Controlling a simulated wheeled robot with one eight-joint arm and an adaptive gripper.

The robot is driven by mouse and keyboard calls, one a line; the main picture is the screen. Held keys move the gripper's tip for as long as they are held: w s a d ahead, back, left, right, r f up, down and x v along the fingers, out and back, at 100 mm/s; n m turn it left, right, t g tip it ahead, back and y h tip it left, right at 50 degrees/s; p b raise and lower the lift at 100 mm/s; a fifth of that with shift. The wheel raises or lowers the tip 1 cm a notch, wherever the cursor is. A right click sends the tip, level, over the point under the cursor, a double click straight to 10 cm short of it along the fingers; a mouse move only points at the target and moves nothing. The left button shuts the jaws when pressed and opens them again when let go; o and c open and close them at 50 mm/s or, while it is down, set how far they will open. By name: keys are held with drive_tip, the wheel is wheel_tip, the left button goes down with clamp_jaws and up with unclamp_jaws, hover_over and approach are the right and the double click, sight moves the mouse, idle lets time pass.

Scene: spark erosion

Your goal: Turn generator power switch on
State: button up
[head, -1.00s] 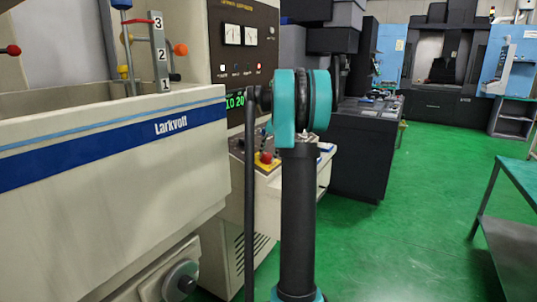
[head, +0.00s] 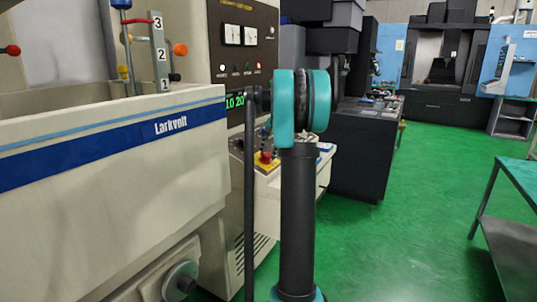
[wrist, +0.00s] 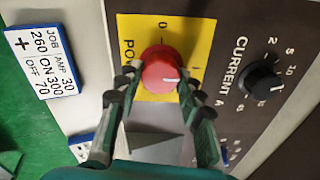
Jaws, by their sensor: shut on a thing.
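The power switch is a red round knob (wrist: 159,69) on a yellow plate (wrist: 143,30) in the wrist view. My gripper (wrist: 157,83) has its two fingers shut on the knob, one on each side. A white pointer line on the knob points to the right of the picture. A "0" with a tick is printed above the knob; part of the "POWER" lettering is hidden by my fingers. In the head view, my arm hides the gripper and the knob.
A black current knob (wrist: 264,84) stands to the right on the panel. A white settings card (wrist: 46,60) lies at the left. In the head view, a Larkvolt tank (head: 110,170) stands at left and a red stop button (head: 265,157) beside my arm.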

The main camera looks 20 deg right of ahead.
drive_tip(key=o, duration=1.2)
drive_tip(key=shift+c, duration=0.2)
drive_tip(key=v, duration=1.2)
